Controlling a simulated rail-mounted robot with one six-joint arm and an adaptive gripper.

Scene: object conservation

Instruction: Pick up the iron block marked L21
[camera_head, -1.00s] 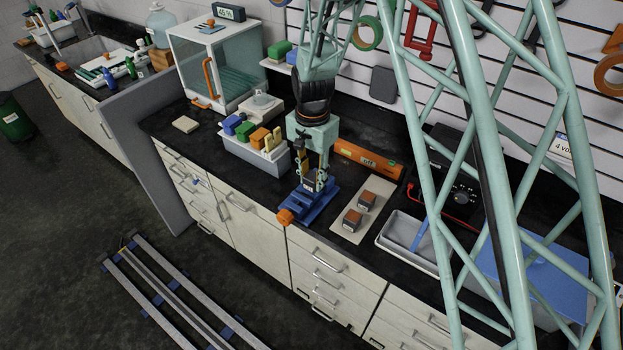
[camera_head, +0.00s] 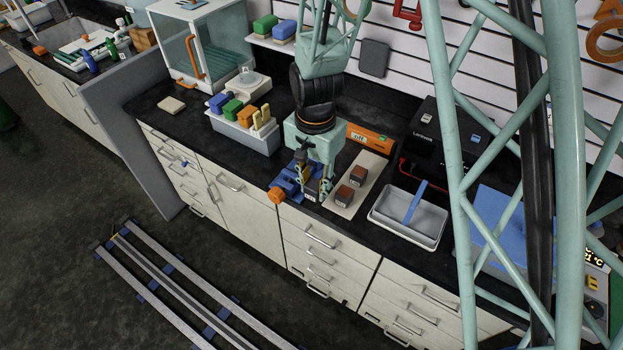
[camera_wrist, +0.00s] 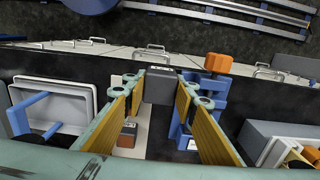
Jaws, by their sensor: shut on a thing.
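My gripper (camera_wrist: 159,90) is shut on a dark grey block (camera_wrist: 159,88), which sits between its fingertips in the wrist view. Any marking on it is too small to read. In the head view my gripper (camera_head: 319,190) is low between the blue vise (camera_head: 290,178) and the pale mat (camera_head: 342,208), and it hides the held block. Two dark blocks with orange-brown sides stand on the mat, a rear one (camera_head: 358,175) and a front one (camera_head: 344,195). The vise with its orange knob also shows right of my gripper in the wrist view (camera_wrist: 206,105).
A grey tray (camera_head: 405,232) with a blue bar lies right of the mat. A grey bin (camera_head: 238,135) of coloured blocks stands left of the vise. An orange box (camera_head: 372,138) is behind the mat, and a black device (camera_head: 440,135) stands at the back right.

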